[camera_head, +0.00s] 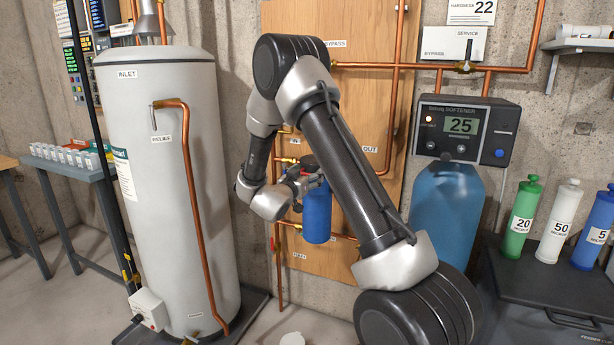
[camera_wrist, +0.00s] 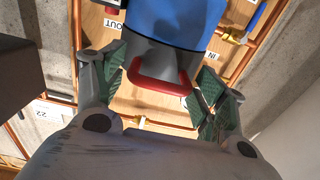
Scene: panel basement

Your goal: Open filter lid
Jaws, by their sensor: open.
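A blue filter housing (camera_head: 317,212) is mounted on the wooden panel, behind my arm in the head view. It also shows at the top of the wrist view (camera_wrist: 176,18), which is turned upside down. A grey lid part (camera_wrist: 158,58) with a red U-shaped handle (camera_wrist: 158,80) sits at its end. In the wrist view my gripper (camera_wrist: 158,92) is open, with a green-padded finger on each side of the lid and handle. I cannot tell whether the fingers touch them. In the head view my gripper (camera_head: 298,180) is small beside the housing's top.
Copper pipes (camera_head: 398,90) run over the wooden panel (camera_head: 350,85) around the filter. A tall white tank (camera_head: 165,200) stands left, a blue softener (camera_head: 446,205) right. Several coloured bottles stand on a dark cabinet (camera_head: 548,275) at the far right. Some floor is clear between tank and panel.

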